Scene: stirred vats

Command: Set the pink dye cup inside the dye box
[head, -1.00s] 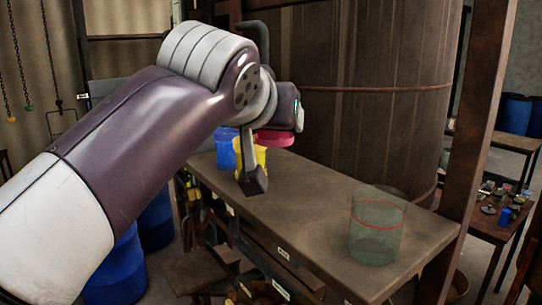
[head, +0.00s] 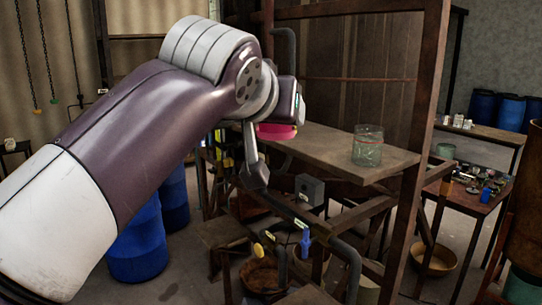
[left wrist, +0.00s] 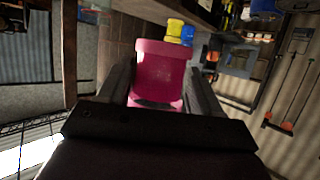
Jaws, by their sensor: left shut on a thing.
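The pink dye cup (head: 276,131) is held up in the air by my left gripper (head: 262,160), partly hidden by it in the head view. In the left wrist view the pink cup (left wrist: 160,70) fills the space between the two dark fingers of my left gripper (left wrist: 162,88), which is shut on it. I cannot pick out the dye box for certain in either view. My right gripper is not in view.
A clear glass jar (head: 367,147) stands on the brown bench (head: 335,150). A rusty post (head: 415,130) rises right of it. A side table (head: 462,196) with small items stands further right. Yellow (left wrist: 174,27) and blue (left wrist: 187,36) cups show beyond the pink cup.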

